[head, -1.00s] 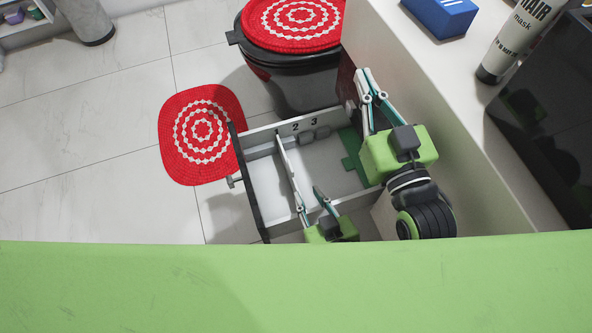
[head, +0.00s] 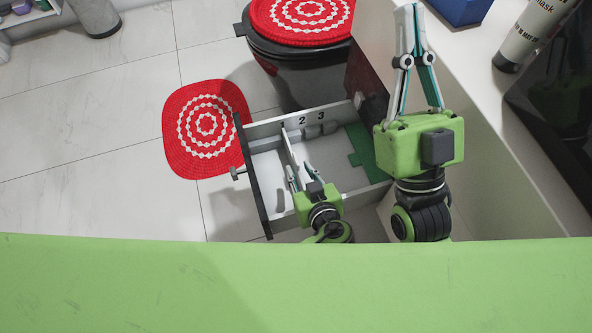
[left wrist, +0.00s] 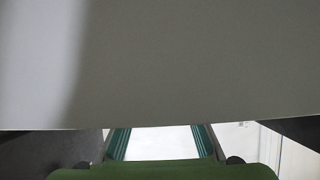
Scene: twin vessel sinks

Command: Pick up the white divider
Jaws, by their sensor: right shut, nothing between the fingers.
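The white divider (head: 288,147) is a thin upright panel standing in the open drawer, running from the numbered side towards my left gripper. My left gripper (head: 300,168) is over the drawer, fingers apart, at the divider's near end. I cannot tell whether the divider is between the fingers. In the left wrist view a large pale grey surface fills most of the picture beyond the spread fingers (left wrist: 160,130); I cannot tell whether it is the divider. My right gripper (head: 410,10) is shut and empty, raised over the cabinet edge to the right of the drawer.
The drawer (head: 266,132) has "2" and "3" on its far side, small grey pieces (head: 314,130) and a green piece (head: 366,155) inside. A black bin (head: 295,80), a red mat (head: 205,125) and a counter with a tube (head: 528,35) surround it.

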